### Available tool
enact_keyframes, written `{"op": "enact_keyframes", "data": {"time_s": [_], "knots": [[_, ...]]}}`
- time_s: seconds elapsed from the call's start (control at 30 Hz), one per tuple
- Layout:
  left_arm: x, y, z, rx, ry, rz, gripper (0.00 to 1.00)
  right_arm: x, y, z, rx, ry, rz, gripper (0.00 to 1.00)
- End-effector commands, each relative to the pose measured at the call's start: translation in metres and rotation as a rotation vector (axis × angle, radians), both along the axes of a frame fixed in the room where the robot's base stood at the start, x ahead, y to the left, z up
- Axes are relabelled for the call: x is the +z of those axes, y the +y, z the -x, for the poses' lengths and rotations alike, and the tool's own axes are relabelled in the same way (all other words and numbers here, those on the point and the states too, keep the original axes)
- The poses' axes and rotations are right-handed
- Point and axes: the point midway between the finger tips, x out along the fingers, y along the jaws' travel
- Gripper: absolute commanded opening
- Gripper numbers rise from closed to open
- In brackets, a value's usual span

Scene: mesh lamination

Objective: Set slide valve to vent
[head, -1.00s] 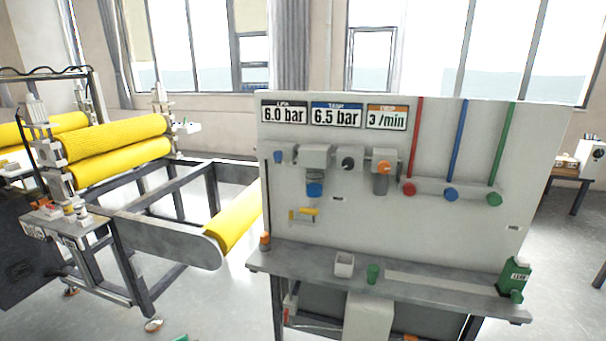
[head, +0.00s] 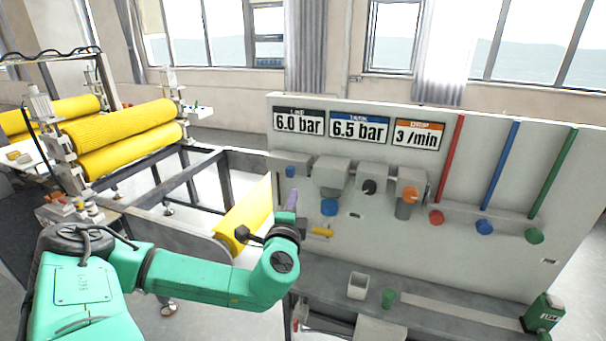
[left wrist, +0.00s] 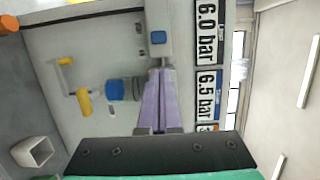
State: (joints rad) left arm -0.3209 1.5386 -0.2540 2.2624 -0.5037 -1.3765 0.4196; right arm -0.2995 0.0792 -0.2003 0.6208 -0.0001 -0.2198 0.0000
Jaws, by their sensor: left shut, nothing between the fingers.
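The slide valve appears to be the small grey block with a blue slider (head: 290,172) at the upper left of the grey panel, below the displays. It also shows in the left wrist view, which is turned sideways, as a pale block with a blue square (left wrist: 158,38). My left gripper (head: 292,193) is shut and empty, with its lilac fingers just below the block in the head view. In the left wrist view its fingertips (left wrist: 160,70) point at the block's near edge; I cannot tell whether they touch it. My right gripper is not in view.
A yellow-handled valve (head: 322,232) sits close to the right of my left gripper. A blue-bottomed regulator (head: 329,206), a black knob (head: 369,187) and an orange-topped unit (head: 408,194) line the panel. A shelf (head: 430,312) below holds a white cup (head: 358,286).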

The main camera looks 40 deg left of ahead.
Motion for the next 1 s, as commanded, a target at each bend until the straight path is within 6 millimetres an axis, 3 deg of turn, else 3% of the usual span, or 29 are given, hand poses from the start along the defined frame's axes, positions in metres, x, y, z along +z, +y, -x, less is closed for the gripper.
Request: {"op": "enact_keyframes", "data": {"time_s": [0.17, 0.33, 0.57, 0.6, 0.7, 1.0], "knots": [[-0.003, 0.002, -0.003, 0.001, -0.001, 0.000, 0.00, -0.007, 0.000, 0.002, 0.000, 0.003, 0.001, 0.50], [-0.010, 0.014, -0.020, 0.003, -0.006, 0.001, 0.00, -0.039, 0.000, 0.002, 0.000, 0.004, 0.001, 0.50], [-0.005, 0.029, -0.043, 0.002, -0.007, 0.006, 0.00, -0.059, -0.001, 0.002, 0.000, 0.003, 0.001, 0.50], [0.005, 0.035, -0.050, 0.007, -0.005, 0.008, 0.00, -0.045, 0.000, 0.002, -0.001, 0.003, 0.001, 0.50], [0.005, 0.044, -0.066, 0.003, -0.002, 0.006, 0.00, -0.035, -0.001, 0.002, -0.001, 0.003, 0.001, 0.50], [0.000, 0.056, -0.084, 0.001, 0.002, 0.000, 0.00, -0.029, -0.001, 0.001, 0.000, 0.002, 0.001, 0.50]]}}
